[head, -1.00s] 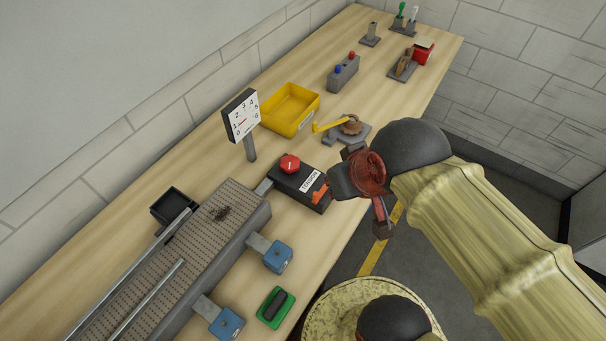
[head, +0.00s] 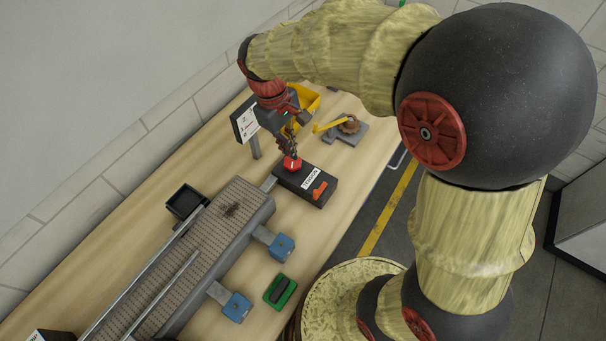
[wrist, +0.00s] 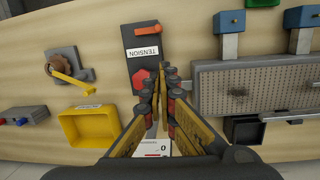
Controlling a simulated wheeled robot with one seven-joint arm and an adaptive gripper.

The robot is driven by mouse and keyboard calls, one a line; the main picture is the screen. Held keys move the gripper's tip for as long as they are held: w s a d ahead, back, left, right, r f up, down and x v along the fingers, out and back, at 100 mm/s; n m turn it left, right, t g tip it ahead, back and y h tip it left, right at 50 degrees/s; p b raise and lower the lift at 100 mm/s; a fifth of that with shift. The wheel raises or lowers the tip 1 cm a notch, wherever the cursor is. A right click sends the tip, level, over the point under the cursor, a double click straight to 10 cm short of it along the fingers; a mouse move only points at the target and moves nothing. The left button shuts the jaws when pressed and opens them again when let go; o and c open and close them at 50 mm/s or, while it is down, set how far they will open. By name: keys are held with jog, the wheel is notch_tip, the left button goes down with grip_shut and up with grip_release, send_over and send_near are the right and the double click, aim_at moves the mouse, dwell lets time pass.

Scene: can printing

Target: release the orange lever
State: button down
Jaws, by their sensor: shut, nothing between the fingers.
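The orange lever (head: 319,189) sits on the right end of a dark box labelled TENSION (head: 306,183). In the wrist view the lever (wrist: 147,27) lies crosswise at the far end of the box, beyond the label. A red knob (head: 291,165) stands at the box's other end. My gripper (head: 291,153) is shut and empty, pointing down over the red knob, apart from the lever. In the wrist view its fingers (wrist: 160,73) are close together beside the red knob (wrist: 139,78). Whether they touch the knob is unclear.
A dial sign (head: 244,121) and a yellow bin (head: 304,101) stand close to my gripper. A yellow crank (head: 328,125) lies to the right. A conveyor (head: 215,233) with blue blocks is at lower left. The wood between box and crank is clear.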

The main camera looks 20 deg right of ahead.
jog(key=w+a+f+n+g+h+p, duration=0.1)
jog(key=w+a+f+n+g+p, duration=0.1)
jog(key=f, duration=0.4)
jog(key=shift+w+a+f+n+h+p, duration=0.3)
jog(key=shift+w+a+f+p, duration=0.15)
jog(key=shift+w, duration=0.25)
send_near(320, 188)
jog(key=a+f, duration=0.3)
jog(key=f, duration=0.2)
jog(key=shift+s+d+b, duration=0.25)
jog(key=shift+s+b, duration=0.05)
jog(key=shift+s, duration=0.3)
